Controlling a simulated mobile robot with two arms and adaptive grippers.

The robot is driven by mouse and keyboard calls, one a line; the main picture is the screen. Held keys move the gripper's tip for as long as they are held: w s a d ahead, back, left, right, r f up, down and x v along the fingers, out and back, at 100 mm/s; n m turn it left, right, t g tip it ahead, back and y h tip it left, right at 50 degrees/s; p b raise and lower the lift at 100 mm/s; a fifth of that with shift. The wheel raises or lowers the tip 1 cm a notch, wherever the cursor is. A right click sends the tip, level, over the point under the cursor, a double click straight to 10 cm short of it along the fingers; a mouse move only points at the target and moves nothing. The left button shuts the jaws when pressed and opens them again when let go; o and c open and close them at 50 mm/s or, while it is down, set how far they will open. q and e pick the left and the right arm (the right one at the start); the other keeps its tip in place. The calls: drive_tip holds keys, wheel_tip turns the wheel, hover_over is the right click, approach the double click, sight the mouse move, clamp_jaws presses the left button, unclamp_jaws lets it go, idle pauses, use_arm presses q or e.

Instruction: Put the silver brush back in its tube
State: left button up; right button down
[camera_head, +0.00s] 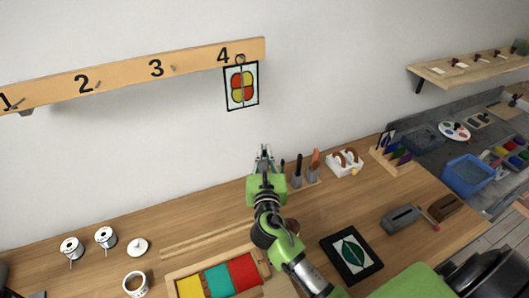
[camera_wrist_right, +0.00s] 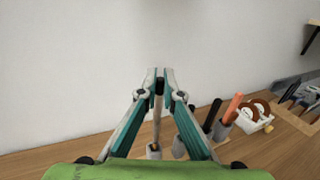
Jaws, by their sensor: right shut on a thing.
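My right gripper (camera_head: 264,152) is raised in front of the wall, above the back of the bench. In the right wrist view its fingers (camera_wrist_right: 159,76) are shut on a thin upright tool, which I take to be the silver brush (camera_wrist_right: 157,118), dark at the top with a paler shaft. The shaft's lower end lines up with a small grey tube (camera_wrist_right: 153,153); I cannot tell whether it is inside or only in front. To the right stand other grey tubes, holding a black-handled tool (camera_head: 298,165) and an orange-handled tool (camera_head: 315,158). My left gripper is not in view.
Right of the tubes are a white holder with brown rings (camera_head: 345,162) and a wooden rack of tools (camera_head: 392,158). A framed leaf panel (camera_head: 351,254) and a tray of coloured glass (camera_head: 170,277) lie in front. A hook rail (camera_head: 130,75) with a hanging panel (camera_head: 241,87) is above.

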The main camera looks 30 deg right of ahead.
drive_tip(key=shift+f, duration=0.25)
idle(0.7)
drive_tip(key=shift+f+b, duration=1.1)
drive_tip(key=shift+f, duration=0.65)
idle(0.8)
drive_tip(key=shift+f+b, duration=0.65)
drive_tip(key=shift+f, duration=0.5)
idle(0.4)
drive_tip(key=c, duration=2.1)
unclamp_jaws()
drive_tip(key=shift+c, duration=0.2)
